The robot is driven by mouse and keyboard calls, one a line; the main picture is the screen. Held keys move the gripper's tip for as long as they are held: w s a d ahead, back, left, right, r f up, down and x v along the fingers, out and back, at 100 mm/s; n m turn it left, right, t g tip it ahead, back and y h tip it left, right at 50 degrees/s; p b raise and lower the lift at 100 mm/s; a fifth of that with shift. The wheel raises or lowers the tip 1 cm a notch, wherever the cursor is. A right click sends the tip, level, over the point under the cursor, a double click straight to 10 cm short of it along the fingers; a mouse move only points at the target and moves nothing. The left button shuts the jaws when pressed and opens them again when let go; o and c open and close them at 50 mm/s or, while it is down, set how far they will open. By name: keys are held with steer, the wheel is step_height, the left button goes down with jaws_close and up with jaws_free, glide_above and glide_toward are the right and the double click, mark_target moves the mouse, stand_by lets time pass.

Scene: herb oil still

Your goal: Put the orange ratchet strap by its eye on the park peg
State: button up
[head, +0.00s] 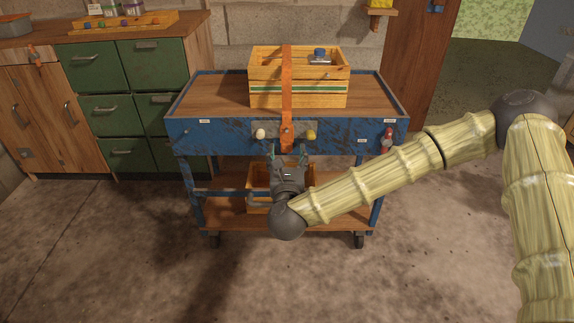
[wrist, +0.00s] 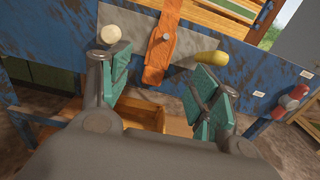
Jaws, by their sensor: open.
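The orange ratchet strap (head: 287,80) runs over the front of a wooden crate and hangs down the cart's blue front panel. In the wrist view its lower end (wrist: 158,62) lies against a metal plate, with a small grey peg head (wrist: 166,37) showing through it, so the eye appears to be on that peg. My gripper (head: 288,153) is just below the strap's end. In the wrist view its green-padded fingers (wrist: 160,92) are spread and empty, one on each side below the strap. I cannot tell which fitting is the park peg.
A cream knob (head: 260,133) and a yellow knob (head: 311,135) flank the strap. A red and grey fitting (head: 387,140) is on the panel's right end. The crate (head: 265,98) stands on the cart top (head: 215,97). Another wooden box (head: 256,180) is on the lower shelf.

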mark_target(287, 138)
steer(key=shift+w+f+b, duration=0.1)
steer(key=shift+w+b, duration=0.6)
steer(key=shift+w, duration=3.1)
steer(key=c, duration=1.1)
steer(key=shift+r, duration=0.4)
steer(key=shift+s+r, duration=0.15)
steer(key=shift+s, duration=0.7)
steer(key=shift+s+r, duration=0.1)
steer(key=shift+s, duration=0.75)
steer(key=shift+s, duration=0.45)
